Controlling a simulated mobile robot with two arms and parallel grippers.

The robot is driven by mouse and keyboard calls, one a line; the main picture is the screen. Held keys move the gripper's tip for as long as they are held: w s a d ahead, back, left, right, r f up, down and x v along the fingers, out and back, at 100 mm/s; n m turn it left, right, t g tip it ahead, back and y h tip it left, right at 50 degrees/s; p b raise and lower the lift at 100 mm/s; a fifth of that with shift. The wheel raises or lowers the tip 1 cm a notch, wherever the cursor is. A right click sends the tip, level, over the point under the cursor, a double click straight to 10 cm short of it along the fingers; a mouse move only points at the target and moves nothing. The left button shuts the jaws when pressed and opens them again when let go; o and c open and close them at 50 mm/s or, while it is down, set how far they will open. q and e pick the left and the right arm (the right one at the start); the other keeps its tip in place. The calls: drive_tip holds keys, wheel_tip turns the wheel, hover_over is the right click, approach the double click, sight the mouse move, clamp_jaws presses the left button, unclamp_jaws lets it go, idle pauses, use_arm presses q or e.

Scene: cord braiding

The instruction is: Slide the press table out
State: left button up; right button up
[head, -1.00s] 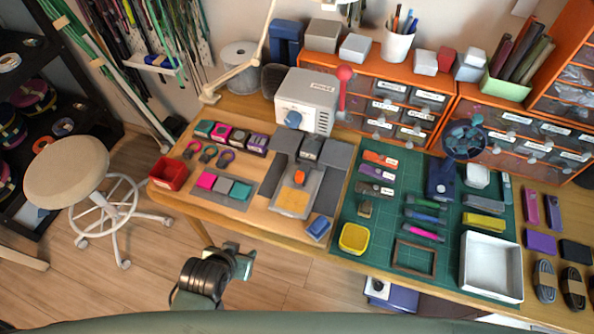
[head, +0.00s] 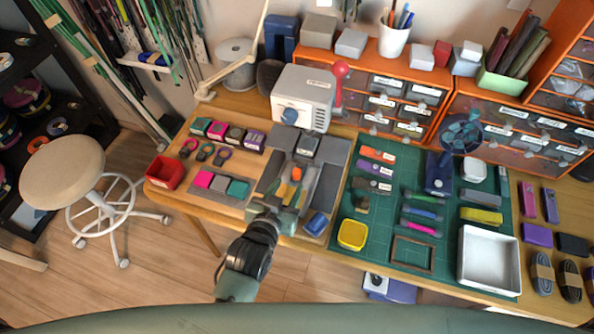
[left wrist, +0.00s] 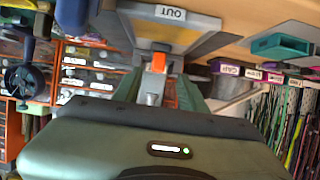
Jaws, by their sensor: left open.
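The press (head: 303,92) is a pale grey box with a red-knobbed lever (head: 340,70) at the back of the wooden table. The press table (head: 307,184) is a grey slide in front of it, partly hidden by my left gripper. An orange piece (head: 297,173) shows on the slide. My left gripper (head: 279,207) is open at the slide's front end. In the left wrist view, the slide has an "OUT" label (left wrist: 170,12). A grey post with an orange tip (left wrist: 158,62) shows between my green fingers; contact cannot be told. My right gripper is out of view.
A red bin (head: 165,172) and coloured blocks (head: 220,183) lie left of the slide. A blue block (head: 317,223) is close on its right. The green mat (head: 375,220) holds a yellow tray (head: 353,235) and tools. A stool (head: 62,165) stands left.

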sight(296, 175)
use_arm(q)
drive_tip(key=shift+w+d, duration=0.3)
drive_tip(key=shift+w, duration=0.15)
drive_tip(key=shift+x, duration=3.5)
drive_tip(key=shift+f, duration=0.1)
clamp_jaws()
